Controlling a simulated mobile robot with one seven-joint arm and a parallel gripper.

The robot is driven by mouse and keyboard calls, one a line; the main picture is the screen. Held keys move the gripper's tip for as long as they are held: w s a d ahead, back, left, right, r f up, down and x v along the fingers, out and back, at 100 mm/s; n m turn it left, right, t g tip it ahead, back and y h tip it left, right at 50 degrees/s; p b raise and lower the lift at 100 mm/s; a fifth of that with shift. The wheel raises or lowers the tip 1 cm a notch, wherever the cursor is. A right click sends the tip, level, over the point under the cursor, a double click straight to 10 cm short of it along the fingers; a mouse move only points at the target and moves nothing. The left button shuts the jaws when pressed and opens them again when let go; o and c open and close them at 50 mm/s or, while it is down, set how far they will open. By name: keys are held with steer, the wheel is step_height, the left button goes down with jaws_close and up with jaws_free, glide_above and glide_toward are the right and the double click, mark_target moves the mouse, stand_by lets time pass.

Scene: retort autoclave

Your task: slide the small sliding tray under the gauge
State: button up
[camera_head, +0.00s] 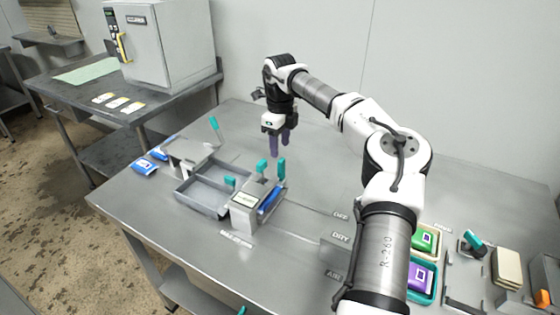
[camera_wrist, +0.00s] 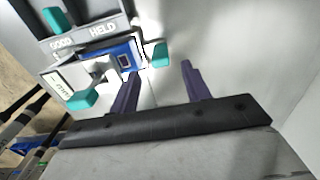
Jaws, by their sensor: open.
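A grey gauge unit (camera_head: 243,207) with a small pale display stands near the middle of the steel table. A blue packet (camera_head: 270,200) lies at its right side, in what looks like the small sliding tray; the tray's edges are hard to make out. Teal handles (camera_head: 281,168) stand up behind it. My gripper (camera_head: 280,150) points down with purple fingers, open and empty, above and behind the handles. I cannot tell its exact height.
A grey divided bin (camera_head: 203,208) labelled GOOD and HELD adjoins the gauge at left, with a metal stand (camera_head: 185,153) behind it. Blue packets (camera_head: 145,166) lie at the left edge. Green (camera_head: 425,240) and purple packets are at right. The table behind my gripper is clear.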

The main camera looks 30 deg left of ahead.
step_height(320, 180, up, 6)
steer(key=shift+f, duration=0.1)
stand_by(0.6)
